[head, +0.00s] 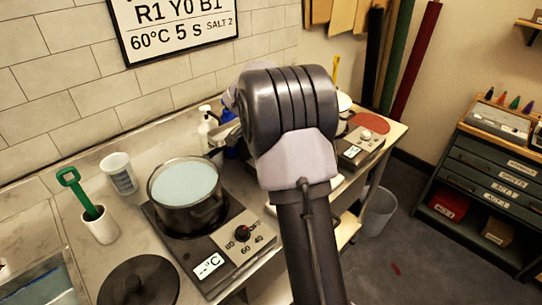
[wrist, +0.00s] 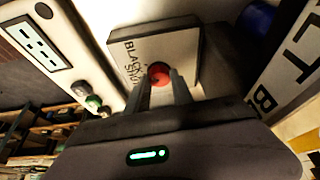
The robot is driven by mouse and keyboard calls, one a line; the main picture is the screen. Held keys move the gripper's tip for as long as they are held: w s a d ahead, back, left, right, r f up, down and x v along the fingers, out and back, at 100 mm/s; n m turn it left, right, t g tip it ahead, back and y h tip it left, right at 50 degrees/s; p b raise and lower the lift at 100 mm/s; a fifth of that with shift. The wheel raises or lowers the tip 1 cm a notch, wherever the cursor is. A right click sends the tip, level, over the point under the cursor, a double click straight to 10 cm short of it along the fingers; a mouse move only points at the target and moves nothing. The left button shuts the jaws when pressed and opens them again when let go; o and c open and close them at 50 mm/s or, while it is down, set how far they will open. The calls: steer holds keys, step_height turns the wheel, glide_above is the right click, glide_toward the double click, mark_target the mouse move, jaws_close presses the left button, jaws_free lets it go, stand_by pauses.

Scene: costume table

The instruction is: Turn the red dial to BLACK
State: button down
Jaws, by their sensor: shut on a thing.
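The red dial (wrist: 159,72) shows in the wrist view on the face of a pale box (wrist: 180,48) with dark edges. Black lettering beside the dial reads BLACK, with a second, partly legible word under it. My gripper (wrist: 162,82) has its two fingers on either side of the dial and is shut on it. I cannot make out a pointer mark on the dial. In the head view my arm covers the area, and the red dial is hidden there.
A hotplate with a dark pot (head: 188,196) of pale blue liquid stands left of my arm. A white cup (head: 120,173), a white bottle (head: 208,128) and a green-handled tool in a holder (head: 99,222) are nearby.

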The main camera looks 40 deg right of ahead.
steer(key=shift+m, duration=0.4)
steer(key=c, duration=1.1)
jaws_free()
steer(key=p+v, duration=0.6)
steer(key=v, duration=1.1)
steer(key=shift+w+a+r, duration=0.15)
steer(key=shift+w, duration=0.05)
